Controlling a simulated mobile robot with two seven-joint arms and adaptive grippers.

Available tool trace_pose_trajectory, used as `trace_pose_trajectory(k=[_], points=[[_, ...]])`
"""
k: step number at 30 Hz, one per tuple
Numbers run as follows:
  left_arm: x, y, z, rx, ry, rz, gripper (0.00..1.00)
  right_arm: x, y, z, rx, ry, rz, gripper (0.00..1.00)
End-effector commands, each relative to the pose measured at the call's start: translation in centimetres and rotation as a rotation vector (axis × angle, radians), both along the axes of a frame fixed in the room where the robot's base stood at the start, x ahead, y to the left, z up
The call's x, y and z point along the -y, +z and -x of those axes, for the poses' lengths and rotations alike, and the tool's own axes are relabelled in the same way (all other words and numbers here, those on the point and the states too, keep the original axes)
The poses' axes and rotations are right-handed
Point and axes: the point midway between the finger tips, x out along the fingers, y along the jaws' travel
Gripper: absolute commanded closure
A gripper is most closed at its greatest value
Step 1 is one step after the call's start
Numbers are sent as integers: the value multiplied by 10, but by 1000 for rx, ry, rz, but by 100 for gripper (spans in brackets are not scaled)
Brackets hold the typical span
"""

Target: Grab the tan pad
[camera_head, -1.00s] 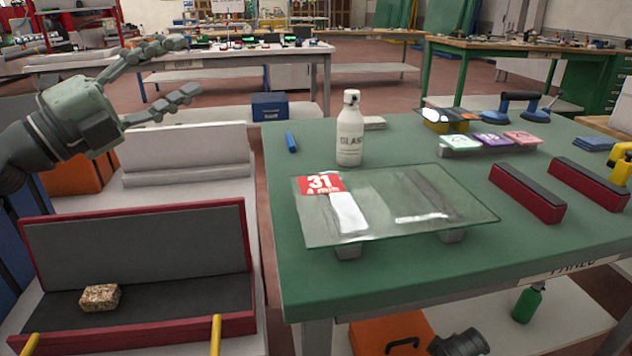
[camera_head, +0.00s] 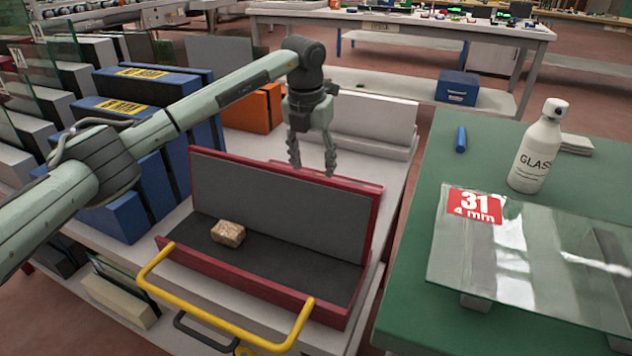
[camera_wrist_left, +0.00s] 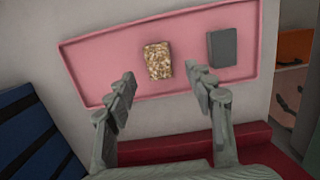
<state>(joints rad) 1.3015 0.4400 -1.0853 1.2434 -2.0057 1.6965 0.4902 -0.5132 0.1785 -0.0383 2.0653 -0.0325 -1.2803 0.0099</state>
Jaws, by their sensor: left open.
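A tan speckled pad (camera_wrist_left: 158,60) lies on a pink-red tray (camera_wrist_left: 90,72) in the left wrist view, beside a dark grey pad (camera_wrist_left: 223,48). My left gripper (camera_head: 313,168) points down, open and empty, behind the back panel of a red-framed rack. In the wrist view its fingertips (camera_wrist_left: 162,77) stand apart, with the tan pad between and just beyond them in the picture. In the head view the rack mostly hides the tray; only a red rim (camera_head: 345,181) shows. Another tan speckled block (camera_head: 228,233) lies on the rack's dark floor. My right gripper is out of view.
The red rack (camera_head: 285,270) with a yellow handle (camera_head: 215,318) stands in front of my left gripper. Blue boxes (camera_head: 150,190) stand left and an orange box (camera_head: 258,108) behind. The green table (camera_head: 425,250) at right holds a glass pane (camera_head: 540,250) and a white bottle (camera_head: 537,150).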

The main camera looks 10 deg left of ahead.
Motion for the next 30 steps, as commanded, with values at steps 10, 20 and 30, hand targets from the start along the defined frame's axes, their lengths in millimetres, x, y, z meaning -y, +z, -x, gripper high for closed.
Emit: trace_pose_trajectory(k=[10, 20, 30], points=[[0, -37, -10, -1, 0, 3, 47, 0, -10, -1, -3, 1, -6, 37], [0, -37, -10, -1, 0, 3, 71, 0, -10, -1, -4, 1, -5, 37], [0, -36, -10, -1, 0, 3, 82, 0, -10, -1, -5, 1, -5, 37]])
